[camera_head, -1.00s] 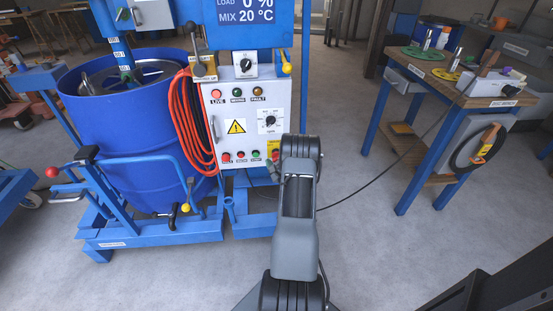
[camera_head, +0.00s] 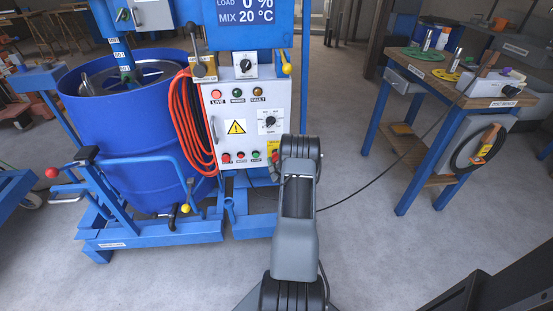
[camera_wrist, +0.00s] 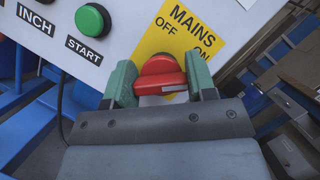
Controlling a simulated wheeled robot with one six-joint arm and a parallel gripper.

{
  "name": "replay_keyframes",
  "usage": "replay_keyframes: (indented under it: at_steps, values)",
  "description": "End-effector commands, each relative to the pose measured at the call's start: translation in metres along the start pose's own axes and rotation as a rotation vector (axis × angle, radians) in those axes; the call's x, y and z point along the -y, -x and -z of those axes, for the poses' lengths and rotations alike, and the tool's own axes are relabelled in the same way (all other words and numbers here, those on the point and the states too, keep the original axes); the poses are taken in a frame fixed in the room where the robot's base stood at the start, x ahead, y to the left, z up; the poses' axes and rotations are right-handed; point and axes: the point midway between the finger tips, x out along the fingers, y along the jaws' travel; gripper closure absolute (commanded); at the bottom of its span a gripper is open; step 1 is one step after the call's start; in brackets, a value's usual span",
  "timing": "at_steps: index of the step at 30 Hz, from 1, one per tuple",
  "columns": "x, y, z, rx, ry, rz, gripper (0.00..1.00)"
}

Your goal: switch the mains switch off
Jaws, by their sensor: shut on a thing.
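The mains switch is a red handle (camera_wrist: 160,76) on a yellow plate (camera_wrist: 183,35) marked MAINS, OFF and ON, in the wrist view. The plate appears tilted in that view. My gripper (camera_wrist: 161,84) has its two green fingers on either side of the red handle and is shut on it. In the head view my arm hides most of the switch at the lower right of the white control panel (camera_head: 249,105).
A green START button (camera_wrist: 92,18) sits left of the gripper in the wrist view. Orange cable coils (camera_head: 186,120) hang left of the panel. A blue drum (camera_head: 135,130) stands further left. A workbench (camera_head: 455,100) stands at right, with open floor between.

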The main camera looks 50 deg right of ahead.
Motion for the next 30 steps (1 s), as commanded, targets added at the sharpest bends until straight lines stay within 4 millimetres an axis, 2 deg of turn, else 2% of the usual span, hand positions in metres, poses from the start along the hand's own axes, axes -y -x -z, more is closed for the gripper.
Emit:
replay_keyframes:
  at_steps: [11,30]
  values:
    - [-0.0010,0.0004,0.0008,0.000,0.173,-0.073,0.73]
    - [-0.0014,0.0004,0.0004,0.000,0.733,-0.305,0.73]
